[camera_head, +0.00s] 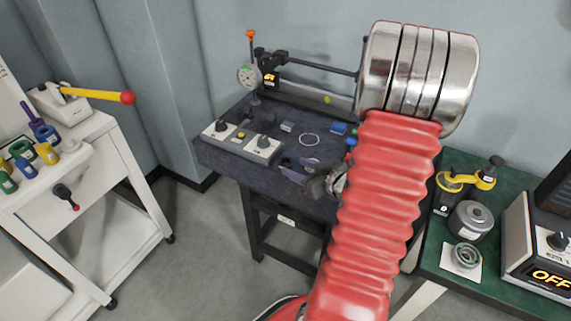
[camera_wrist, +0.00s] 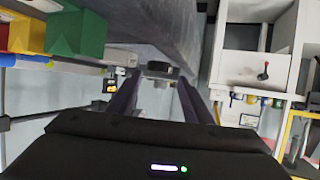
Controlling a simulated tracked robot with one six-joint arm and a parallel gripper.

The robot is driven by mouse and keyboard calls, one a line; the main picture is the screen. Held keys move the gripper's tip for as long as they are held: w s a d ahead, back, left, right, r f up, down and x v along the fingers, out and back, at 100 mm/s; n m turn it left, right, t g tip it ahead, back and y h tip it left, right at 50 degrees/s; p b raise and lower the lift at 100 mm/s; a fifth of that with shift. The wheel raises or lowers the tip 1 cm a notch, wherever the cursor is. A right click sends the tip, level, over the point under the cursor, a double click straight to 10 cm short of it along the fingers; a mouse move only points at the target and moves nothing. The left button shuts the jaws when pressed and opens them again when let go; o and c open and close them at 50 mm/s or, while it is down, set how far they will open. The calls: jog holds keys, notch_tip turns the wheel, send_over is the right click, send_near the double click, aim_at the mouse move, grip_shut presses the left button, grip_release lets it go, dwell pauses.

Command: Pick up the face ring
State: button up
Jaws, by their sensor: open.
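A thicker grey-green ring (camera_head: 466,256) lies on a white pad on the green table at right. I cannot tell for sure which one is the face ring. My gripper (camera_head: 297,169) is near the bench's front edge, in front of the pale ring and apart from it. In the wrist view my gripper (camera_wrist: 158,84) has two dark fingers spread apart with nothing held between them. Neither ring can be made out in the wrist view.
Switch boxes (camera_head: 248,144) and a dial gauge stand (camera_head: 248,77) are on the bench's left side. My red arm hides the bench's right part. The green table (camera_head: 432,258) holds a grey cylinder (camera_head: 471,220), a yellow-black tool (camera_head: 466,180) and an OFF-display unit (camera_head: 543,250).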

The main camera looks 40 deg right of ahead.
aim_at(282, 160)
jog(key=shift+x, duration=2.55)
jog(key=shift+d, duration=0.1)
jog(key=shift+c, duration=0.6)
jog(key=c, duration=0.7)
jog(key=shift+r, duration=0.25)
jog(key=shift+r, duration=4.8)
